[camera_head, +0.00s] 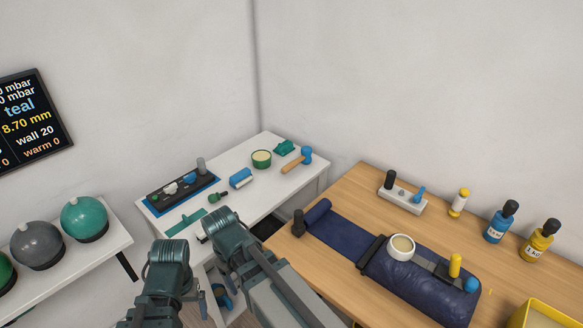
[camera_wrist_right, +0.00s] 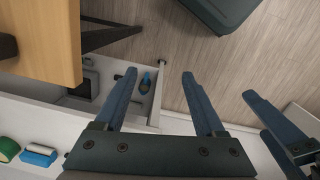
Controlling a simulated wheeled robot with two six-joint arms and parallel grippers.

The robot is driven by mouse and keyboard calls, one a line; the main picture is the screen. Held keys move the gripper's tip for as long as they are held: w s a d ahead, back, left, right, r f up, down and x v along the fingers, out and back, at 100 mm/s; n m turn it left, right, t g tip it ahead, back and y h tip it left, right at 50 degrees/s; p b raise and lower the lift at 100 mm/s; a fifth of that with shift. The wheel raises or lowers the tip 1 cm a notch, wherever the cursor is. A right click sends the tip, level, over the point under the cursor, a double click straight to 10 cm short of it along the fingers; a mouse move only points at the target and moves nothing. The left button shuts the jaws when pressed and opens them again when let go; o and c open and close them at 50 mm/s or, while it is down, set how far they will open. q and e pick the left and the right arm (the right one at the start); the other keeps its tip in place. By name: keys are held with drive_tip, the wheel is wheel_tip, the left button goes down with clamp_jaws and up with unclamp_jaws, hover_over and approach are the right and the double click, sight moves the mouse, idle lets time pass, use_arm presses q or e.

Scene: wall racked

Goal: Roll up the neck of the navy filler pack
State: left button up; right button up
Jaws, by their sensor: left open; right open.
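The navy filler pack lies on the wooden table (camera_head: 374,189) in the head view. Its plump body (camera_head: 420,303) is at the front right, and its flat neck (camera_head: 345,232) runs to the upper left, ending in a small roll (camera_head: 318,211). A dark bar crosses the neck where it meets the body. In the head view my arms stand left of this table and mostly hide the fingers. My left gripper (camera_wrist_right: 257,113) shows there at the right edge, open. Both are away from the pack.
Bottles (camera_head: 500,221) line the table's back. The white bench (camera_head: 222,206) holds tools; below it is an open drawer (camera_wrist_right: 157,100).

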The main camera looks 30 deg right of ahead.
drive_tip(key=w+d+r+n+p, duration=0.5)
drive_tip(key=w+d+r+p, duration=0.3)
drive_tip(key=d+r, duration=0.3)
use_arm(q)
wheel_tip(320, 180, up, 17)
drive_tip(key=p, duration=0.6)
use_arm(e)
wheel_tip(320, 180, up, 6)
drive_tip(key=n+y, duration=0.1)
drive_tip(key=n, duration=0.4)
hover_over(299, 212)
wheel_tip(299, 212, down, 14)
drive_tip(key=b, duration=1.4)
drive_tip(key=shift+w+f, duration=0.1)
drive_tip(key=shift+f, duration=0.1)
use_arm(q)
wheel_tip(299, 212, down, 14)
drive_tip(key=shift+f, duration=0.15)
use_arm(e)
drive_tip(key=shift+c, duration=0.4)
clamp_jaws()
